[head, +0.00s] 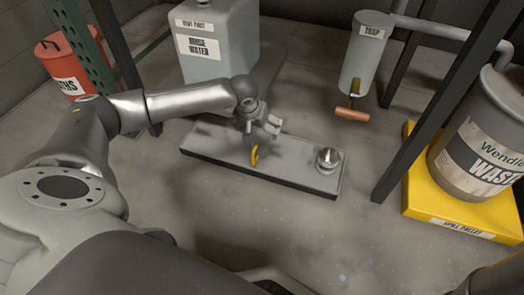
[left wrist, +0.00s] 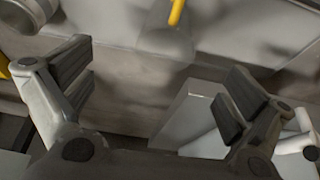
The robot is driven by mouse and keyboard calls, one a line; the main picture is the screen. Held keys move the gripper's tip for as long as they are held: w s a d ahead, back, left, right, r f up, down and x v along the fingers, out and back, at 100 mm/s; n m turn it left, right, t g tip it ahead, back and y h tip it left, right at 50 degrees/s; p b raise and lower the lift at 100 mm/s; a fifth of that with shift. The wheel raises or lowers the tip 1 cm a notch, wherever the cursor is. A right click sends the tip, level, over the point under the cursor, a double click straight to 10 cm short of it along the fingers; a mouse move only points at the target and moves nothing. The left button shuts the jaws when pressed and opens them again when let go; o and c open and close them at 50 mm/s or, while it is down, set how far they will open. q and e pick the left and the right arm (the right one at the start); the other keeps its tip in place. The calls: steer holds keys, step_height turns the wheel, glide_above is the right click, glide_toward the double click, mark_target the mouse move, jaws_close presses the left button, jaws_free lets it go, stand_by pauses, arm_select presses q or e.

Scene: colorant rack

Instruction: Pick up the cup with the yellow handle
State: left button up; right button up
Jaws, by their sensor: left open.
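The cup's yellow handle (head: 254,156) shows on the long grey slab (head: 215,157), just below my left gripper (head: 262,126) in the head view. The cup's body is mostly hidden there by the gripper. In the left wrist view the yellow handle (left wrist: 176,12) is at the top edge, with the grey cup body (left wrist: 166,42) just under it. My left gripper (left wrist: 158,72) is open there, its fingers wide apart, with nothing between them. The cup lies beyond the fingertips, apart from them. My right gripper is not in view.
A second metal cup (head: 328,161) stands at the slab's right end. A rinse water tank (head: 218,45) stands behind. A trap cylinder (head: 366,50) with a copper-coloured handle (head: 352,114) is at the back right. Dark posts and a waste drum (head: 478,140) on a yellow pallet (head: 425,205) stand right.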

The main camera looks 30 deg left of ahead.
arm_select(q)
steer(key=f, duration=0.1)
steer(key=b, duration=0.8)
glide_toward(260, 136)
steer(key=f, duration=0.1)
steer(key=d+f, duration=0.1)
steer(key=f, duration=0.1)
steer(key=shift+s+d+f, duration=0.2)
steer(key=shift+d+f, duration=0.15)
steer(key=shift+f, duration=0.05)
steer(key=shift+w+f+b, duration=0.25)
steer(key=shift+f+b, duration=0.1)
steer(key=shift+b, duration=0.2)
steer(key=shift+r, duration=0.1)
steer(key=shift+c, duration=0.4)
steer(key=c, duration=0.8)
